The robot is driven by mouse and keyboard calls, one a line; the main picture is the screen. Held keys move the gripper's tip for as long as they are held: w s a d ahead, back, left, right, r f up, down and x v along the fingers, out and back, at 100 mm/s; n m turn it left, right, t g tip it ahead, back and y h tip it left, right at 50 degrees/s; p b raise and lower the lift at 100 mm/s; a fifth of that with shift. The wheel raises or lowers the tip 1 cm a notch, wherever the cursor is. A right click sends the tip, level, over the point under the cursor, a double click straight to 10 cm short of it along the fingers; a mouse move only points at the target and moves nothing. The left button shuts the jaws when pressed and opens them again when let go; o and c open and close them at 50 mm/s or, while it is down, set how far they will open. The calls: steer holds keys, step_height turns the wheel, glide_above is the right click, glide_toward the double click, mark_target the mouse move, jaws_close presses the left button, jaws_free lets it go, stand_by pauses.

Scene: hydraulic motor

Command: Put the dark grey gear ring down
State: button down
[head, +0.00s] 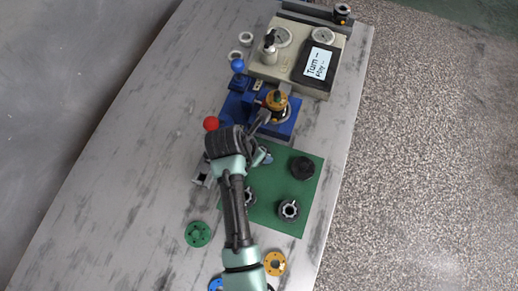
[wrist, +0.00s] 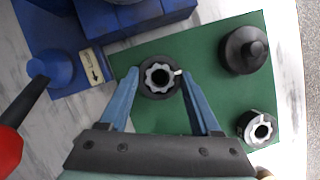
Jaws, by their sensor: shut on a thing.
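The dark grey gear ring (wrist: 158,93) sits between the two blue fingers of my gripper (wrist: 160,77) in the wrist view, with a lobed inner opening facing the camera. My gripper is shut on it, over the far left part of the green mat (wrist: 190,52). In the head view my gripper (head: 263,155) is over the mat (head: 268,215), and the arm hides most of the ring. I cannot tell whether the ring touches the mat.
A black round part (head: 302,167) and a grey gear part (head: 289,210) stand on the mat. A blue fixture (head: 283,128) is just beyond it. A red knob (head: 211,123) is left of my gripper. Green (head: 198,234) and orange (head: 275,263) discs lie nearer.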

steer(key=shift+f, duration=0.1)
steer(key=shift+c, duration=0.5)
jaws_free()
